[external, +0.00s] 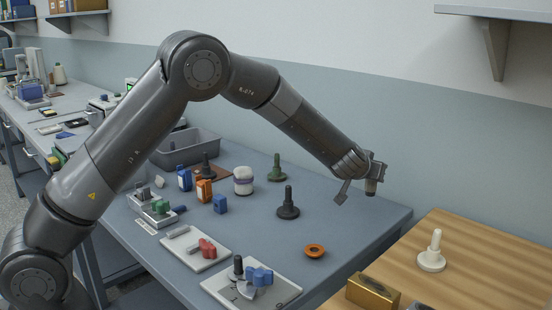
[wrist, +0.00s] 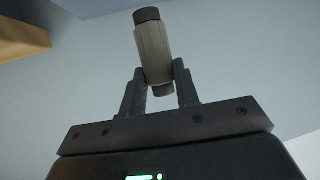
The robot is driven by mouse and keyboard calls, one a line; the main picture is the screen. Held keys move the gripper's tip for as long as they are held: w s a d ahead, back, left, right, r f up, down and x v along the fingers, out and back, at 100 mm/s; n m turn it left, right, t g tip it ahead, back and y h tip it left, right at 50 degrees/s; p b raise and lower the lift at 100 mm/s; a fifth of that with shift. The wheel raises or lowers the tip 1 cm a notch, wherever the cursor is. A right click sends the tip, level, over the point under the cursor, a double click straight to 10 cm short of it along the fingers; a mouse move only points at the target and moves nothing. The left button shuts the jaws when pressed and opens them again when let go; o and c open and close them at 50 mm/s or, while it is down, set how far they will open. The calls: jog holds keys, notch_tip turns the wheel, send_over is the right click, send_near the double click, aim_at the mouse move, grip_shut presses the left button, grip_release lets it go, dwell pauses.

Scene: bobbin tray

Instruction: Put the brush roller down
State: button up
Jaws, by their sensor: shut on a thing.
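The brush roller (wrist: 154,50), a grey-beige cylinder with dark ends, is held between the two fingers of my gripper (wrist: 160,82) in the wrist view. It is slightly tilted there, and its lower dark end shows between the fingers. In the external view my gripper (external: 374,170) is raised at the right, by the gap between the blue-grey bench and the wooden table. The roller (external: 371,187) shows small and dark below it, apart from any surface.
The blue-grey bench (external: 345,230) has free room at its right end, around an orange ring (external: 314,251) and a black spindle stand (external: 288,206). The wooden table (external: 470,275) carries a white spindle stand (external: 432,254) and a brass block (external: 372,293). A grey bin (external: 187,150) stands farther back.

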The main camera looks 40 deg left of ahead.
aim_at(369, 187)
jog(key=shift+f, duration=1.95)
jog(key=shift+f, duration=0.15)
jog(key=o, duration=1.1)
jog(key=shift+c, duration=0.2)
